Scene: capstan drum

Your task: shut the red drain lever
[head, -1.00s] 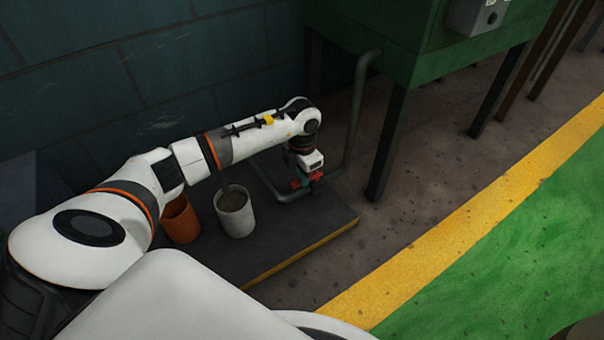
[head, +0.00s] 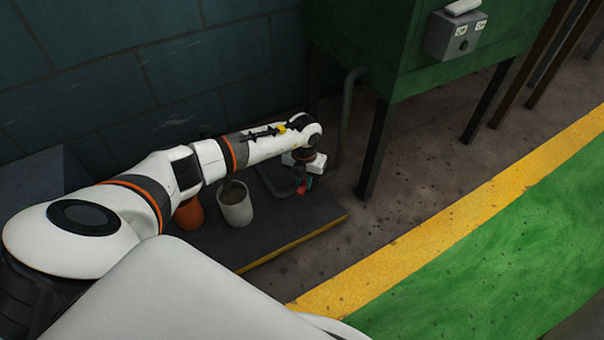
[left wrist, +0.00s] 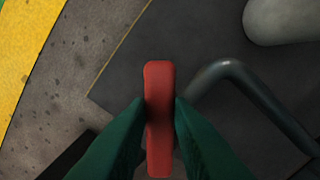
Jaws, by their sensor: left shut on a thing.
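The red drain lever (left wrist: 159,120) stands lengthwise in the middle of the left wrist view. My left gripper (left wrist: 160,112) has its green fingers on both sides of the lever and is shut on it. In the head view the lever (head: 308,182) is a small red patch below my left wrist, partly hidden by my left gripper (head: 304,180). The grey drain pipe (head: 272,182) bends beside the lever, low over the dark platform. My right gripper is not in view.
A white-grey pot (head: 234,206) and an orange pot (head: 188,214) stand on the dark platform (head: 285,225) left of the lever. A green tank (head: 400,50) on dark legs stands behind, with a grey control box (head: 455,38). Bare floor lies right of the platform.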

